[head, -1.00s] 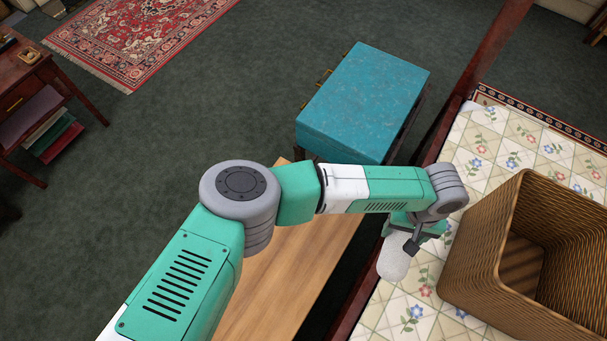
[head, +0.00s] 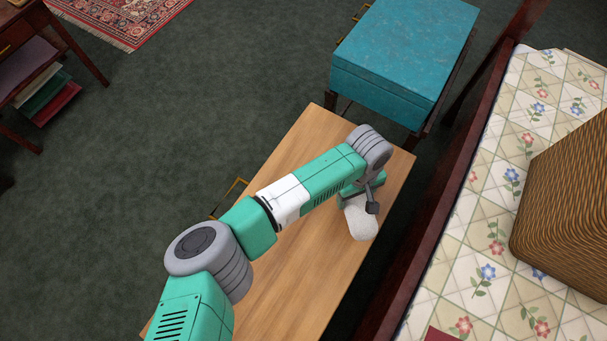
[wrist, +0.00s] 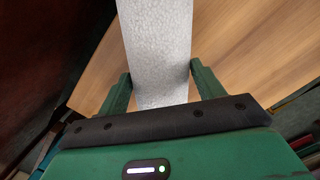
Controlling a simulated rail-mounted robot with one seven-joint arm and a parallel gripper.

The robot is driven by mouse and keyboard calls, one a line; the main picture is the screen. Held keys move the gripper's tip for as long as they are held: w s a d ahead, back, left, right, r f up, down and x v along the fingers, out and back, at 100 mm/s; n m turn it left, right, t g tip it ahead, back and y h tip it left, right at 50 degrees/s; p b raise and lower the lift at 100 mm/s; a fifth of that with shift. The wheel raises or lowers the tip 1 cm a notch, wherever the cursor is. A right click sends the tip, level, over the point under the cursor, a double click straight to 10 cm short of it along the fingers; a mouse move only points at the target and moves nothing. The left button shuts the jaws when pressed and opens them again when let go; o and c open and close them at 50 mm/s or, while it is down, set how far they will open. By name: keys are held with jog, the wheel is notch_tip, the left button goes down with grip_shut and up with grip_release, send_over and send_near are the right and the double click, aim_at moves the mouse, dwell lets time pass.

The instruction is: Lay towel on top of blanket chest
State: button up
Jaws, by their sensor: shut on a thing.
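A whitish-grey rolled towel (head: 360,220) hangs from my gripper above the right side of a long wooden top (head: 300,170) with a brass handle at its left side. In the wrist view the towel (wrist: 157,45) runs up between the two green fingers of my gripper (wrist: 159,82), which is shut on it. Whether the towel touches the wood is unclear. A teal box (head: 405,60) with brass handles stands on a dark stand just beyond the wooden top. I cannot tell for sure which of the two is the blanket chest.
A bed with a floral quilt (head: 475,225) and dark side rail lies to the right. A wicker basket (head: 570,200) stands on it. A dark desk (head: 35,35) with books below and a red rug (head: 130,15) are at upper left. The carpet at left is clear.

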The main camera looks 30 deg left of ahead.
jog(key=a+b, duration=0.1)
jog(key=a, duration=0.2)
jog(key=a+b, duration=0.1)
jog(key=a, duration=0.3)
jog(key=a+f+b, duration=0.1)
jog(key=a, duration=0.3)
jog(key=shift+s+a+f, duration=0.1)
jog(key=shift+s+a, duration=0.15)
jog(key=shift+s, duration=0.1)
notch_tip(320, 180, down, 4)
jog(key=b, duration=0.3)
jog(key=shift+r, duration=0.3)
jog(key=shift+f, duration=0.15)
jog(key=o, duration=1.1)
jog(key=r+p, duration=0.2)
jog(key=r, duration=0.2)
jog(key=r+p, duration=0.2)
jog(key=r, duration=0.2)
jog(key=w+a+r+p, duration=0.1)
jog(key=r+p, duration=0.1)
jog(key=r, duration=0.2)
jog(key=shift+r, duration=0.1)
